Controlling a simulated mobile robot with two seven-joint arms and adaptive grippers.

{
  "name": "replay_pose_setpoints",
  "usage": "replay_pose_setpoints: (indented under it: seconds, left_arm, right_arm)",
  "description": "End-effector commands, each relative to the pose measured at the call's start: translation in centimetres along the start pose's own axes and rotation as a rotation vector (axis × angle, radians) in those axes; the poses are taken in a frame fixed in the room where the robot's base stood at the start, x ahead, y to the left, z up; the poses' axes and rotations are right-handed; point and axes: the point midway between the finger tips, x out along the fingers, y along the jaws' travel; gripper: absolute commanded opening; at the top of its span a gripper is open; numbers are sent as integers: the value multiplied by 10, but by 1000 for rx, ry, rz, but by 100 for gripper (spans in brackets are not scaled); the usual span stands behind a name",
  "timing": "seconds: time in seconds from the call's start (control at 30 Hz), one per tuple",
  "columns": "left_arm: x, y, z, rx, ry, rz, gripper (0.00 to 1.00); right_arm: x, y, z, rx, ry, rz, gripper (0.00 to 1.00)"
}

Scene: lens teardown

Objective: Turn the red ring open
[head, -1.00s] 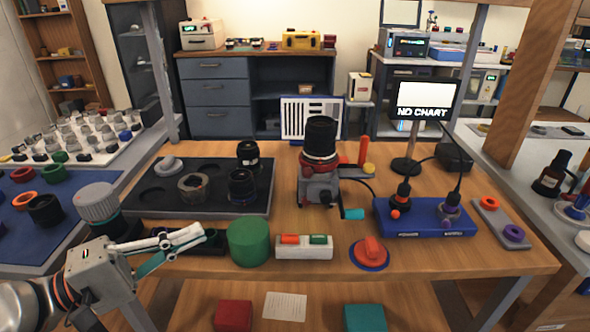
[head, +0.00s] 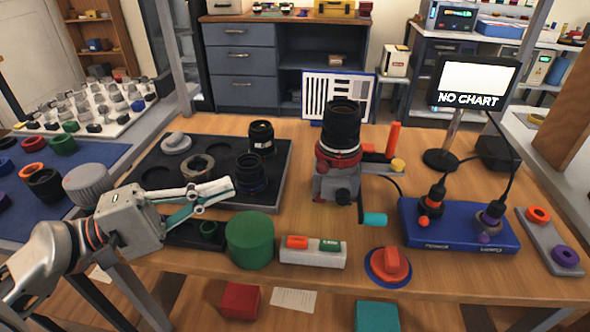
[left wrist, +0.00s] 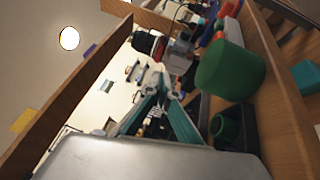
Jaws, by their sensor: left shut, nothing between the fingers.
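A tall black lens (head: 341,125) stands upright on a grey holder (head: 337,184) in the middle of the table. A red ring (head: 338,155) goes around the foot of the lens, between it and the holder. My left gripper (head: 228,187) is shut and empty, left of the lens holder and behind the green cylinder (head: 249,236), apart from the ring. In the left wrist view my left gripper (left wrist: 157,78) points ahead with its fingers together, and the green cylinder (left wrist: 229,71) is to its right. My right gripper is not in view.
A dark tray (head: 147,181) with lens parts lies left of the holder. A red knob (head: 391,263) and a blue power block (head: 459,232) stand front right. A teal handle (head: 375,219) sticks out beside the holder. A chart panel (head: 311,92) stands behind.

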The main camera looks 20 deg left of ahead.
Motion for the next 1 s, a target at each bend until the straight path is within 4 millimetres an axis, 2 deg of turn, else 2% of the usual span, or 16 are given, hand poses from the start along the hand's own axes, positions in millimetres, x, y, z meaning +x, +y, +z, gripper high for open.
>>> replay_pose_setpoints:
  seconds: [0.17,0.47,0.77,0.93,1.0]
  left_arm:
    - [20,1,1,4,-5,-1,0]
    - [56,6,1,7,-3,6,0]
    - [84,9,0,9,-1,10,0]
    - [100,10,3,9,-2,9,0]
    - [105,13,9,10,-2,12,0]
  right_arm:
    - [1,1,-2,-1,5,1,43]
    - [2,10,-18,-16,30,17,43]
    - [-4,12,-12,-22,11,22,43]
    - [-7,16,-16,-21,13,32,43]
    - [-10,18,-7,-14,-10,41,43]
